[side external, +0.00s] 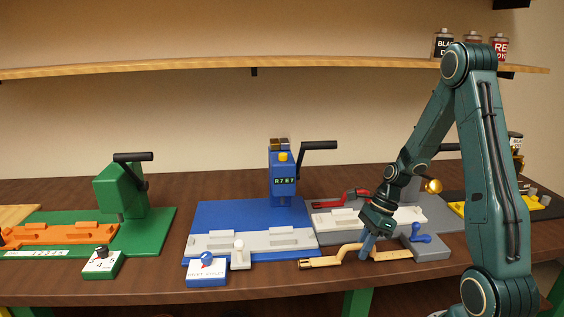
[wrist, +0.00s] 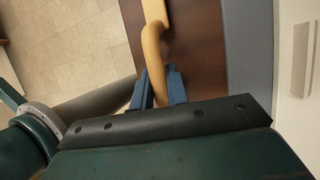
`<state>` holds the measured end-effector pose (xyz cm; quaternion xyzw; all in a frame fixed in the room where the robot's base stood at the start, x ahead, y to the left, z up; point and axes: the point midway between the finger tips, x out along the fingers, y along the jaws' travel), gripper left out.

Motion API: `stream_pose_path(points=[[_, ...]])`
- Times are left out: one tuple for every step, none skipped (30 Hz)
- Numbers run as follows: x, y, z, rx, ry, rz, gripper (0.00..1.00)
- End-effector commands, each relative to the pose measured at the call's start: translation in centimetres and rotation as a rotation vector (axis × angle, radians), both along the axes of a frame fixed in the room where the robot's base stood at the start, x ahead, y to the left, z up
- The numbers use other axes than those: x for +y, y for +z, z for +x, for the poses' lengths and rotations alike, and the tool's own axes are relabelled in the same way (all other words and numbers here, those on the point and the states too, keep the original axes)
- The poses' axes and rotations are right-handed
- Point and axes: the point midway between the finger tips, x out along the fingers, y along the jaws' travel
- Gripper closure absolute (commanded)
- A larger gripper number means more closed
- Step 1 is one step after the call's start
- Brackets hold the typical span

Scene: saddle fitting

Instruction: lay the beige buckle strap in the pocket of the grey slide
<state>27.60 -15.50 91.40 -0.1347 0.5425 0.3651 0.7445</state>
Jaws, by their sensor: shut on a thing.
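The beige buckle strap (side external: 325,261) is in front of the blue and grey stations in the side view, near the table's front edge. Its flat end points left and its bent part runs right. My gripper (side external: 367,246) is shut on its middle. In the wrist view the strap (wrist: 154,45) passes between the blue fingers of my gripper (wrist: 158,90); part of it is hidden by the gripper. The grey slide (side external: 215,244) lies on the blue baseplate, left of my gripper, with raised blocks along it. I cannot make out its pocket clearly.
A white knob block (side external: 206,273) and a small pale post (side external: 240,256) stand at the front of the blue station (side external: 235,213). A grey station with a whitish slide (side external: 408,215) and blue lever (side external: 420,233) is behind and right. A green station (side external: 125,205) stands far left.

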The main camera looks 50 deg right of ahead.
Motion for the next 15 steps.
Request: stream_pose_path(points=[[0.06, -0.39, -0.04, 0.002, 0.000, 0.002, 1.00], [0.06, -0.53, -0.02, 0.001, 0.001, 0.001, 1.00], [0.05, -0.65, -0.02, 0.001, 0.000, 0.001, 1.00], [0.04, -0.69, -0.01, 0.000, 0.001, 0.000, 1.00], [0.04, -0.71, -0.01, 0.000, 0.001, 0.000, 1.00], [0.04, -0.71, -0.01, 0.000, 0.001, 0.000, 1.00], [0.03, -0.70, -0.01, 0.000, 0.001, 0.000, 1.00], [0.03, -0.70, -0.01, -0.001, 0.001, -0.001, 1.00], [0.03, -0.70, -0.01, 0.000, 0.001, 0.000, 1.00], [0.02, -0.69, -0.01, 0.000, 0.001, 0.000, 1.00], [0.02, -0.69, -0.01, 0.000, 0.001, 0.000, 1.00], [0.03, -0.71, -0.01, 0.000, 0.001, 0.000, 1.00], [0.03, -0.75, -0.01, 0.000, 0.001, 0.000, 1.00], [0.03, -0.82, -0.01, 0.000, 0.001, 0.000, 1.00], [0.04, -0.90, -0.02, 0.000, 0.001, 0.000, 1.00]])
